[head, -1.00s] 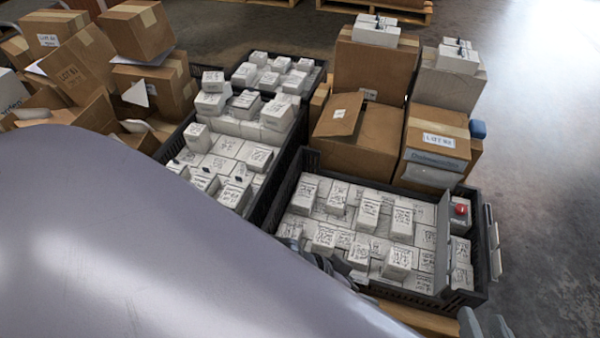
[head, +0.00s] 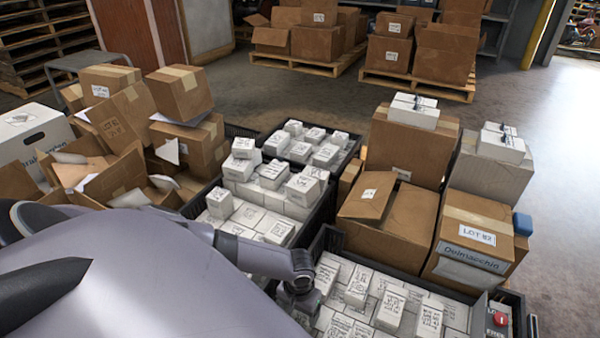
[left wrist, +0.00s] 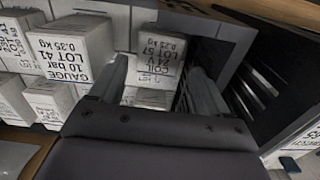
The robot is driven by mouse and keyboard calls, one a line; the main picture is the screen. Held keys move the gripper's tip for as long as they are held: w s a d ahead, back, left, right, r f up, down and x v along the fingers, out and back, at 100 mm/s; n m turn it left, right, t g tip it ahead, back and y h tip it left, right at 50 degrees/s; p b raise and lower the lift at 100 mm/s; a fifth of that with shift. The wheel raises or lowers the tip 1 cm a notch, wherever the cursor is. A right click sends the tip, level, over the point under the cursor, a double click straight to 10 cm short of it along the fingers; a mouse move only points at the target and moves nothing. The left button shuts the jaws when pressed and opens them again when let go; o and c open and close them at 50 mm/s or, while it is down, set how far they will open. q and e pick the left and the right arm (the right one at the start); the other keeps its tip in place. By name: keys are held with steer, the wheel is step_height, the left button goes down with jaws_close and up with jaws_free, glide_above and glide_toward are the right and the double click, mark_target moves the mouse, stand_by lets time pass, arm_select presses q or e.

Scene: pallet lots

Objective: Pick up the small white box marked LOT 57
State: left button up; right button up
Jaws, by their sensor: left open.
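The white box marked LOT 57 (left wrist: 160,52) shows in the left wrist view, its label reading COIL 24V, 0.25 KG. It stands near a dark crate wall. My left gripper (left wrist: 159,80) is open, with one finger on each side of the box's near end in the picture; I cannot tell whether they touch it. In the head view my left gripper (head: 300,298) is over the left side of the near black crate (head: 328,238). I cannot pick out the LOT 57 box there. My right gripper is not in view.
A white box marked LOT 41 (left wrist: 70,48) stands left of the fingers. Several similar boxes fill the near crate and the crate behind it. Cardboard boxes (head: 390,225) stand behind the near crate, one marked LOT 82 (head: 477,235). Open floor lies to the right.

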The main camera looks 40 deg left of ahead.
arm_select(q)
steer(key=shift+f, duration=0.55)
step_height(320, 180, down, 5)
steer(key=b, duration=0.3)
steer(key=shift+r, duration=0.15)
steer(key=shift+f+b, duration=0.4)
steer(key=shift+b, duration=0.05)
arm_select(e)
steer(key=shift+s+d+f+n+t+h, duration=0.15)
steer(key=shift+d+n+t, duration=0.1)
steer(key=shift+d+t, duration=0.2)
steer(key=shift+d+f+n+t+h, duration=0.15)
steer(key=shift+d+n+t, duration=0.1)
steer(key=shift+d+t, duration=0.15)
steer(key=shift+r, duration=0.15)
arm_select(q)
steer(key=c, duration=0.9)
